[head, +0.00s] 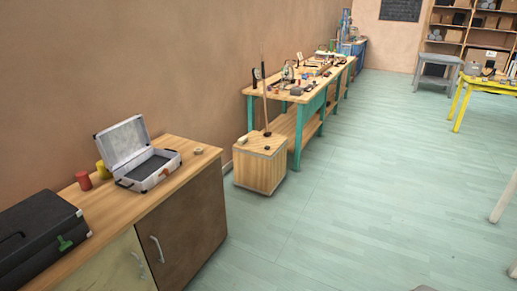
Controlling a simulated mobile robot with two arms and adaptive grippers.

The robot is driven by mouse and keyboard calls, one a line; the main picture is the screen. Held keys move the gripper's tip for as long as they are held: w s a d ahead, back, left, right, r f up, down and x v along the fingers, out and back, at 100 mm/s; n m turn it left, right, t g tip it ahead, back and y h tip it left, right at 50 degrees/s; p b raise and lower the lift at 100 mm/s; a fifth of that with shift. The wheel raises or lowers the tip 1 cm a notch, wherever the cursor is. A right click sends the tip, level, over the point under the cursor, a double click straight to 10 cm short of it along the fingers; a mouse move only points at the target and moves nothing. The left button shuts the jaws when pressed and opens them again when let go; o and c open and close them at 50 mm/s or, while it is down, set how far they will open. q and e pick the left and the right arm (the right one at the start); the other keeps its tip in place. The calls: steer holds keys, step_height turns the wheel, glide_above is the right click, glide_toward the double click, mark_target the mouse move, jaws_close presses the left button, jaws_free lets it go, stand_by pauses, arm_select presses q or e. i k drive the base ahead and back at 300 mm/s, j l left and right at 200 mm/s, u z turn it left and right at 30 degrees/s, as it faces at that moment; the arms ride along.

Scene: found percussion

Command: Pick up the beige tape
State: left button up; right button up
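A small round beige object, which looks like the beige tape (198,150), lies on the wooden top of the near cabinet (103,208), close to its far right corner. It is to the right of an open silver case (131,149) and apart from it. It is too small in this view to show detail. Neither of my grippers shows in the head view.
A black case (35,243) sits at the near left. A wooden box (260,170) stands past the cabinet, before a cluttered green-legged workbench (323,97). The floor right of these is mostly clear.

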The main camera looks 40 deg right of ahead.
mark_target(198, 151)
steer(key=z, duration=0.85)
steer(key=i+l+u, duration=0.1)
steer(key=i+u, duration=0.15)
steer(key=u, duration=0.2)
steer(key=i+l+u, duration=0.2)
steer(key=u, duration=0.3)
